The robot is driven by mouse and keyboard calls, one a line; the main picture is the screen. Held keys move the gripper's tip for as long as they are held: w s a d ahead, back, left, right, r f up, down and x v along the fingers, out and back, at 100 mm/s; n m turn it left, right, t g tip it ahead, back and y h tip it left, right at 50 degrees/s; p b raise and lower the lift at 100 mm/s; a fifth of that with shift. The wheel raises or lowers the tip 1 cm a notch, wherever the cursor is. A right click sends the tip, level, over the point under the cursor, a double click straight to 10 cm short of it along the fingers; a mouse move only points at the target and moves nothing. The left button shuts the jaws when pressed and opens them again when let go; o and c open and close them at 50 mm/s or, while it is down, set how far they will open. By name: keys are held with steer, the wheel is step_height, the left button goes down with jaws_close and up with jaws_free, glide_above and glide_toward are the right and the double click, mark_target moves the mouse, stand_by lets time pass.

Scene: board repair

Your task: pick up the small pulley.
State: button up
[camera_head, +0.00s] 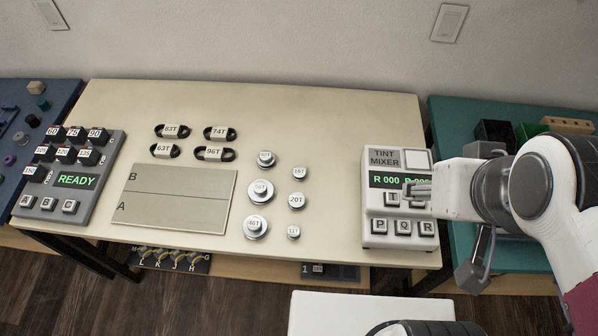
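Several round silver pulleys with white number labels stand in two columns on the cream table. The left column has a pulley at the back (265,159), a wide one in the middle (260,191) and another wide one in front (255,227). The right column has smaller ones: one at the back (299,172), one labelled 20T (296,201) and the smallest-looking one (293,232) in front. My gripper (412,189) points left over the tint mixer, apart from all pulleys. Nothing shows in it; its finger gap is too small to make out.
The tint mixer (400,226) stands at the table's right end. Several black belts (219,133) lie at the back. A flat board marked A and B (175,200) lies left of the pulleys. A READY panel (70,180) stands far left. The cream table (325,110) is clear behind the pulleys.

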stand_by(0.3)
steer(key=w+a+f+m+g+y, duration=0.1)
steer(key=w+a+f+m, duration=0.3)
steer(key=f, duration=0.5)
steer(key=w+a+f+m+g+y, duration=0.2)
steer(key=w+a+f+m, duration=0.3)
steer(key=w+f, duration=0.3)
steer(key=w+a+f+m+g+y, duration=0.2)
steer(key=w+a+f+m+g, duration=0.2)
steer(key=f, duration=0.5)
steer(key=shift+w+a+f, duration=0.2)
steer(key=shift+w+a, duration=0.3)
steer(key=shift+w, duration=0.3)
steer(key=shift+w+a+f, duration=0.2)
steer(key=shift+w+a, duration=0.25)
steer(key=shift+w, duration=0.35)
steer(key=w+m, duration=0.1)
steer(key=w+a+m+t, duration=0.1)
steer(key=w+m, duration=0.1)
steer(key=shift+w+r+y, duration=0.15)
steer(key=shift+w+y, duration=0.15)
steer(key=shift+y, duration=0.1)
steer(key=shift+w+a+r+m, duration=0.1)
steer(key=shift+w+a+m, duration=0.05)
steer(key=shift+w+m, duration=0.3)
steer(key=shift+m, duration=0.55)
